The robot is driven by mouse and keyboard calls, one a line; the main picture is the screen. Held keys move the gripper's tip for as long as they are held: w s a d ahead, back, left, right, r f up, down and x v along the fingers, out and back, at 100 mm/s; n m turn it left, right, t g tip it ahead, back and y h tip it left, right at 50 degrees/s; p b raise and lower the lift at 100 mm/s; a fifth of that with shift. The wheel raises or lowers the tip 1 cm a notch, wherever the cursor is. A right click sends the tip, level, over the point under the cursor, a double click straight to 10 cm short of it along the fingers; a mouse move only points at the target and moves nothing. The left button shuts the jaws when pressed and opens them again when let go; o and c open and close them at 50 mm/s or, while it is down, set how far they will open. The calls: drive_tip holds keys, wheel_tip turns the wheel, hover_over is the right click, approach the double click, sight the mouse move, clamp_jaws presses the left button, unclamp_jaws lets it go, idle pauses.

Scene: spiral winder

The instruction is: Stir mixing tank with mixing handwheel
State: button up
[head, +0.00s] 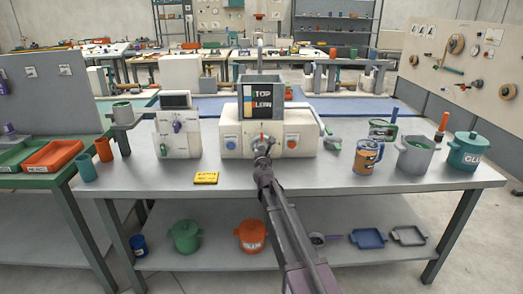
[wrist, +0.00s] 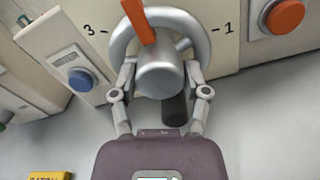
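A grey handwheel (wrist: 206,40) with an orange pointer (wrist: 137,18) fills the top of the wrist view, between the marks 3 and 1. It sits on the front of the white machine (head: 235,143); in the head view my gripper partly hides it. My gripper (wrist: 161,80) has one finger on each side of the wheel's round hub (wrist: 161,79), close to the lower rim. Whether the fingers press on the wheel is unclear. A dark open-topped box (head: 260,90) with coloured panels and lettering stands on the machine and may be the mixing tank. Its inside is hidden.
A blue button (wrist: 80,80) is left of the wheel and an orange button (wrist: 284,16) right. A yellow block (head: 206,178) lies on the table at front left. A mug (head: 367,157), a grey pot (head: 415,158) and a teal pot (head: 468,153) stand right.

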drive_tip(key=shift+w, duration=0.1)
drive_tip(key=shift+c, duration=1.4)
drive_tip(key=shift+w+m, duration=0.15)
drive_tip(key=shift+m, duration=0.15)
